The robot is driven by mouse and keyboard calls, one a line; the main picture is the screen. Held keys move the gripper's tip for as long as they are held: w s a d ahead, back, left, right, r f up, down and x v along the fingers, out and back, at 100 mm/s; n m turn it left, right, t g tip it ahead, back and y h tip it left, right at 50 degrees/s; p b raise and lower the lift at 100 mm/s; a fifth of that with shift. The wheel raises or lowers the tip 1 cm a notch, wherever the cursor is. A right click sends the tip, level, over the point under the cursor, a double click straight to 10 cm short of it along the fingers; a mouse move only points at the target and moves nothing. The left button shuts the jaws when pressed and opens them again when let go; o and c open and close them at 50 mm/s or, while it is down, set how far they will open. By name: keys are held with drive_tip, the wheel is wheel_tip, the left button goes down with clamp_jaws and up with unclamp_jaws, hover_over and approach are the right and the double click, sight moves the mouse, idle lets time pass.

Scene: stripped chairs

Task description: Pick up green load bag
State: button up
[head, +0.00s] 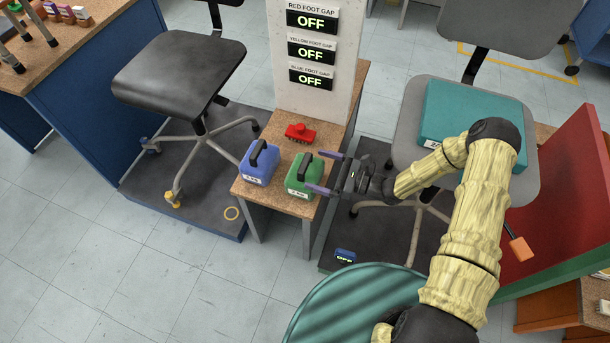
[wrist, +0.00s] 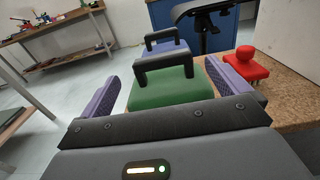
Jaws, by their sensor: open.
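The green load bag (head: 300,186) is a small green block with a black handle and a white label. It stands upright on a small wooden table, right of the blue load bag (head: 259,165). My gripper (head: 324,172) is open at the right side of the green bag, its purple fingers pointing left. In the wrist view the green bag (wrist: 170,95) shows between the two fingers, its black handle facing me. The blue bag (wrist: 160,50) is right behind it. I cannot tell whether a finger touches the green bag.
The wooden table (head: 262,193) also bears a red knobbed piece (head: 300,132) and a white panel (head: 312,85) reading OFF three times. A black chair (head: 175,70) stands left. A grey chair with a teal block (head: 470,112) stands right, under my arm. Open floor lies at front left.

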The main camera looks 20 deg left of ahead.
sight(309, 165)
drive_tip(key=shift+w+a+f+b, duration=0.1)
drive_tip(key=shift+w+a+b, duration=0.1)
drive_tip(key=shift+a, duration=1.1)
drive_tip(key=shift+w+a+f+b, duration=0.1)
drive_tip(key=shift+w+a+b, duration=0.1)
drive_tip(key=shift+a, duration=1.1)
drive_tip(key=c, duration=2.1)
drive_tip(key=shift+r, duration=0.25)
